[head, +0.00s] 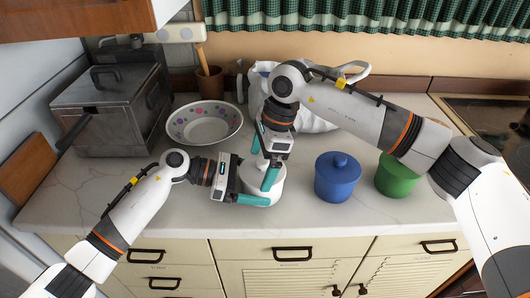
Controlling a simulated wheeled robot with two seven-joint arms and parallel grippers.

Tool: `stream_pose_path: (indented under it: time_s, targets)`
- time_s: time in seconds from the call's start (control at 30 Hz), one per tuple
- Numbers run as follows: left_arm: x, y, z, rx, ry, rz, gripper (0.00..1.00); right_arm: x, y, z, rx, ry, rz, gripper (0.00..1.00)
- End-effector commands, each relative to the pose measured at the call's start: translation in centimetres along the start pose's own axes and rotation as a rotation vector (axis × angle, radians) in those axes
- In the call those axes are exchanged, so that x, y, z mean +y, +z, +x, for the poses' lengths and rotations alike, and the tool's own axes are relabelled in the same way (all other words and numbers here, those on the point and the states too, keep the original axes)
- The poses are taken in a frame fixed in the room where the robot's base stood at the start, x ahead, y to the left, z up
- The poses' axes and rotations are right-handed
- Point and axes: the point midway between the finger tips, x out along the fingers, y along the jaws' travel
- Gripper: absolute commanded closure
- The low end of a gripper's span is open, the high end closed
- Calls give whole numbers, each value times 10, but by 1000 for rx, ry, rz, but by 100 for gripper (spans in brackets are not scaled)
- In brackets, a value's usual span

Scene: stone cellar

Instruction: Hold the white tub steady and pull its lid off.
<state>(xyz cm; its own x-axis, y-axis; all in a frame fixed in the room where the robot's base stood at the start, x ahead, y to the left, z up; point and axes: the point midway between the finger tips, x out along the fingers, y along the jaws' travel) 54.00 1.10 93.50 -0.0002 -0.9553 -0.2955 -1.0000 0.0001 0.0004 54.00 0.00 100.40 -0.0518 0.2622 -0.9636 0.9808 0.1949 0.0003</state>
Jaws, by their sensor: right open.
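The white tub (279,190) stands on the counter in the middle of the head view, its upper part largely covered by my grippers. My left gripper (258,188) comes in from the left at the tub's side. One teal finger lies against the front of its wall; the other finger is hidden. My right gripper (262,170) is over the top of the tub, pointing down, its two teal fingers spread apart. The lid and its knob are mostly hidden beneath it, and I cannot tell whether the fingers touch them.
A blue lidded tub (337,180) and a green tub (396,177) stand to the right, the green one partly behind my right arm. A spotted bowl (204,122), a metal appliance (112,110) and a white bag (325,117) are behind. The front counter strip is clear.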

Motion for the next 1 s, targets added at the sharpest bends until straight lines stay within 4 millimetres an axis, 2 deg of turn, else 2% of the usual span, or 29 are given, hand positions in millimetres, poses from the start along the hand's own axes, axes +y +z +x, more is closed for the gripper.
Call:
stream_pose_path:
  time_s: [0.2,0.37,1.0]
  targets:
    - [0,0,0,0,0,0,26,0,0,0,0,0,0,2]
    - [0,0,0,0,0,0,26,0,0,0,0,0,0,27]
    - [0,0,0,-1,0,0,26,0,-2,-8,0,0,0,27]
